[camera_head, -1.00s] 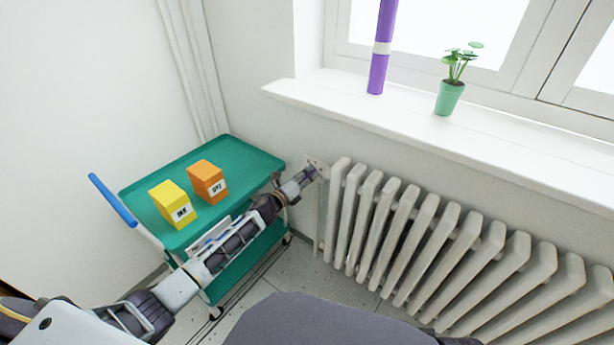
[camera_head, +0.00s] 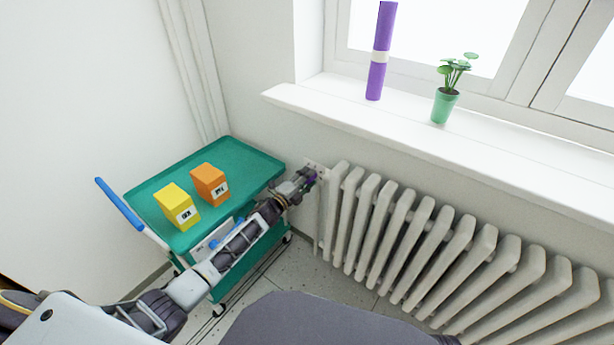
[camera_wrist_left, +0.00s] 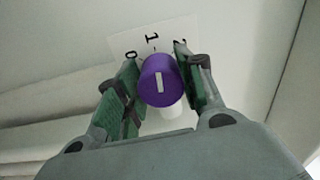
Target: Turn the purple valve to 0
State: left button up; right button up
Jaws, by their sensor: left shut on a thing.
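The purple valve (camera_wrist_left: 158,82) is a round knob with a white bar mark on its face. In the left wrist view it sits between the two green-padded fingers of my left gripper (camera_wrist_left: 160,85), which is shut on it. Behind it a white dial plate (camera_wrist_left: 126,40) shows 0 at the left, 1 at the middle and a partly covered 2 at the right. The white bar stands nearly upright in that view, towards the 1. In the head view my left gripper (camera_head: 304,179) is at the radiator's left end, mostly covering the valve. My right gripper is not in view.
The white ribbed radiator (camera_head: 412,230) stands right of the valve under the windowsill (camera_head: 400,125). A green cart (camera_head: 240,155) with a yellow box (camera_head: 177,206) and an orange box (camera_head: 209,184) stands close by my left arm. A purple tube (camera_head: 377,80) and a potted plant (camera_head: 446,105) stand on the sill.

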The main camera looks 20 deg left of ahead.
pick_arm(q)
jog(key=n+p, duration=0.2)
jog(key=n, duration=0.2)
jog(key=shift+a+n, duration=0.1)
jog(key=shift+n, duration=0.2)
jog(key=n+p, duration=0.1)
jog(key=n, duration=0.3)
jog(key=shift+n+p, duration=0.3)
jog(key=shift+p, duration=0.1)
jog(key=shift+f+n+y+p, duration=0.1)
jog(key=shift+n+y+p, duration=0.2)
jog(key=shift+n, duration=0.8)
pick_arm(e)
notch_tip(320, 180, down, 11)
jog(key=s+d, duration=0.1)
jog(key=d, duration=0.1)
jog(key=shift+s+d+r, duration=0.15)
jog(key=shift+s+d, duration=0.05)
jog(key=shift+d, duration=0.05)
pick_arm(q)
jog(key=o, duration=1)
jog(key=shift+s, duration=0.1)
jog(key=shift+v, duration=5.85)
